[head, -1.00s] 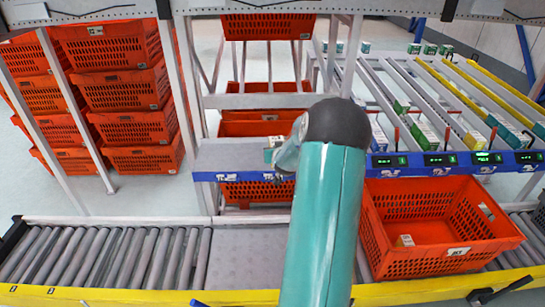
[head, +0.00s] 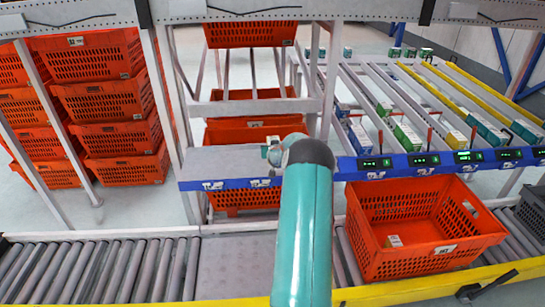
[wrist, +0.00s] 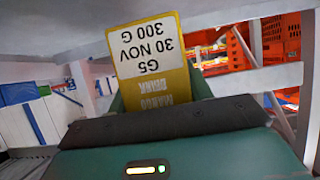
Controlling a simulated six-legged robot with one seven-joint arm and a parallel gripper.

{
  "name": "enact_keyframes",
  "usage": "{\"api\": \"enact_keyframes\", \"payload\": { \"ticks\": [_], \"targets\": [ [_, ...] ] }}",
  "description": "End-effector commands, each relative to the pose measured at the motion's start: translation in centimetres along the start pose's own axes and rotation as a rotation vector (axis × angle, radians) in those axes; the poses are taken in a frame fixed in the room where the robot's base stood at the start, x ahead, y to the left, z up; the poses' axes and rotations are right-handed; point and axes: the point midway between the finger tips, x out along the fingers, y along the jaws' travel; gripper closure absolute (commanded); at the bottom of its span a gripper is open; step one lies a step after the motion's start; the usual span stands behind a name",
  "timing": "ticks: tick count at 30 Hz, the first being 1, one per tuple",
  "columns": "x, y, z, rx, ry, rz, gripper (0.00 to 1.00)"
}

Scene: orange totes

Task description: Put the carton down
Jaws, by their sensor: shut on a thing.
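The carton (wrist: 155,62) is yellow with a white label reading "G5 30 NOV 300 G", upside down in the wrist view. My gripper (wrist: 160,98) is shut on it, with the dark edge of my gripper across its lower part. In the head view my arm hides most of the gripper and carton. I cannot tell whether the carton touches any surface.
Sloped lanes with several cartons lie at the back right. Stacked orange totes (head: 123,140) stand at left. The conveyor's left rollers are clear.

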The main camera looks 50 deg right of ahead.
Motion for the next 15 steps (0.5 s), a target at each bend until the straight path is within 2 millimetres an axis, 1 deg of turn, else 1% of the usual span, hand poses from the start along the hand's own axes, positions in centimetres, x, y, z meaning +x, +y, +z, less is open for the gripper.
{"api": "enact_keyframes", "payload": {
  "ticks": [1,8,12,15],
  "targets": [
    [0.7,-0.1,0.3,0.001,0.001,-0.001,0.84],
    [2.2,-0.3,1.0,0.001,0.0,-0.001,0.84],
    [3.1,-0.2,3.0,0.001,-0.001,0.0,0.84],
    [3.5,-0.2,3.6,0.001,0.001,-0.001,0.84]
  ]
}}
